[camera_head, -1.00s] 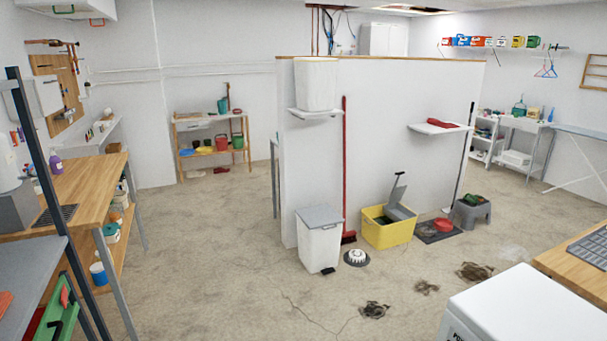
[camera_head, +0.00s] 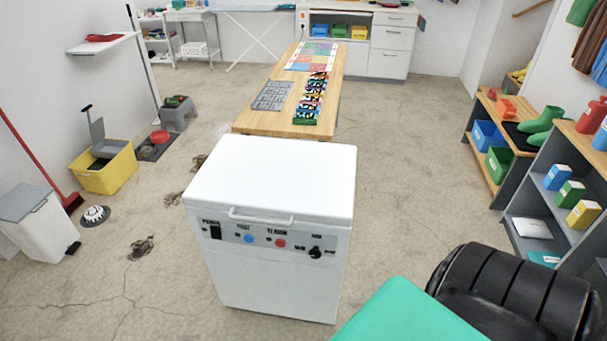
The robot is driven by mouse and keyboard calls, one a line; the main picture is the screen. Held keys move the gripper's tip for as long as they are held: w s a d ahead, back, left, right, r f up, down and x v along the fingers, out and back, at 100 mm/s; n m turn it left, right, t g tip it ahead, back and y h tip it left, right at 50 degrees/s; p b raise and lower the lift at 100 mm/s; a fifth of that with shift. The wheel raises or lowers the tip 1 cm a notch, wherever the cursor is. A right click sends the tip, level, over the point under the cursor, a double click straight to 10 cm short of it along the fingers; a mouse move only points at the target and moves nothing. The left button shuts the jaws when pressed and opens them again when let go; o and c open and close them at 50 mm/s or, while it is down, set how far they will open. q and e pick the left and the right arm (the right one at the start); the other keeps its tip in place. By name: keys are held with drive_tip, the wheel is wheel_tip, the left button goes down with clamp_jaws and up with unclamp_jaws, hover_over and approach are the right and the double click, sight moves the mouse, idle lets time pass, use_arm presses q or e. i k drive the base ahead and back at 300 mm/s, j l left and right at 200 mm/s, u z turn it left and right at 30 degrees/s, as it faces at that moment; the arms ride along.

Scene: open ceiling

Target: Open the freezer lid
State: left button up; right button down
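A white chest freezer (camera_head: 270,270) stands on the floor in the middle of the head view. Its flat white lid (camera_head: 274,175) lies closed on top. A white bar handle (camera_head: 261,216) runs along the lid's front edge. Below it is a control panel (camera_head: 270,240) with a black switch, a blue and a red button and a black knob. Neither of my grippers shows in the view.
A wooden table (camera_head: 330,75) stands behind the freezer. A black padded seat (camera_head: 515,295) and a green surface (camera_head: 410,315) are at the lower right. Shelves (camera_head: 550,200) line the right. A yellow bucket (camera_head: 107,168) and white bin (camera_head: 35,220) are left. Floor left of the freezer is mostly open.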

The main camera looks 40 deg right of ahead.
sight(292, 180)
drive_tip(key=z, duration=1.05)
